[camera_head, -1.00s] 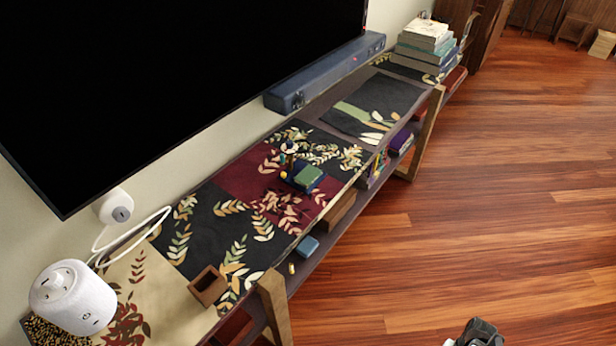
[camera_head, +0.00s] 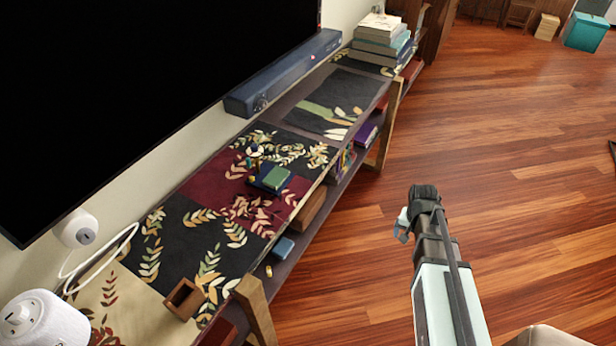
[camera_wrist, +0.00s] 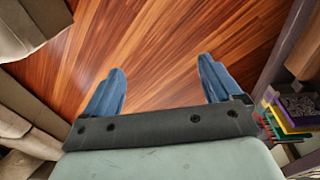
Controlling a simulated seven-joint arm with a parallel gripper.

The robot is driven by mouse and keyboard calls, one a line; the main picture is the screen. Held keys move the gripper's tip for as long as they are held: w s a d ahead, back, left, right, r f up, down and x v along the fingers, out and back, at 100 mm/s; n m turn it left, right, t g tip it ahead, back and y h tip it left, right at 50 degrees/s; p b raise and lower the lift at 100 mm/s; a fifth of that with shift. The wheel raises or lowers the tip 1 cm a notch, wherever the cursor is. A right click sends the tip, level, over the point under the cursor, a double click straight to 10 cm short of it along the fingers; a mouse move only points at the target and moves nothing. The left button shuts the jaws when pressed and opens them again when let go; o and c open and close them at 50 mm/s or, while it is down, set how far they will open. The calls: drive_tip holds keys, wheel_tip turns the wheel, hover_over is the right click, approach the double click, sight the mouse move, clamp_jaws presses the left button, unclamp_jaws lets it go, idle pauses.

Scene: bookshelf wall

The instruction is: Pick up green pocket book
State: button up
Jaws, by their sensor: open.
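A small green book (camera_head: 276,178) lies on the patterned runner on top of the long low shelf unit, in the middle of the head view. It seems to rest on a dark blue item (camera_head: 261,184), beside a small colourful figure (camera_head: 253,158). My gripper (camera_head: 402,226) is over the wood floor to the right of the shelf, well apart from the green book. In the wrist view my gripper (camera_wrist: 158,82) shows two blue fingers spread wide with only floor between them. The green pocket book is not clearly identifiable in the wrist view.
The shelf top also holds a wooden box (camera_head: 184,299), a white round device (camera_head: 45,322), a blue soundbar (camera_head: 285,75) and a book stack (camera_head: 381,40). A large black screen (camera_head: 150,90) hangs behind. Lower shelves hold more books (camera_head: 366,136). The floor (camera_head: 500,150) is open.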

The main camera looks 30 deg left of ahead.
drive_tip(key=w+a+r, duration=0.2)
drive_tip(key=a+r, duration=0.2)
drive_tip(key=a, duration=0.8)
drive_tip(key=t, duration=0.3)
approach(273, 179)
drive_tip(key=shift+y, duration=0.4)
drive_tip(key=x, duration=0.5)
drive_tip(key=d+x, duration=0.1)
drive_tip(key=x, duration=0.2)
drive_tip(key=shift+f, duration=0.2)
drive_tip(key=c, duration=1.2)
drive_tip(key=shift+o, duration=0.2)
drive_tip(key=shift+a+r, duration=0.1)
drive_tip(key=shift+r, duration=0.05)
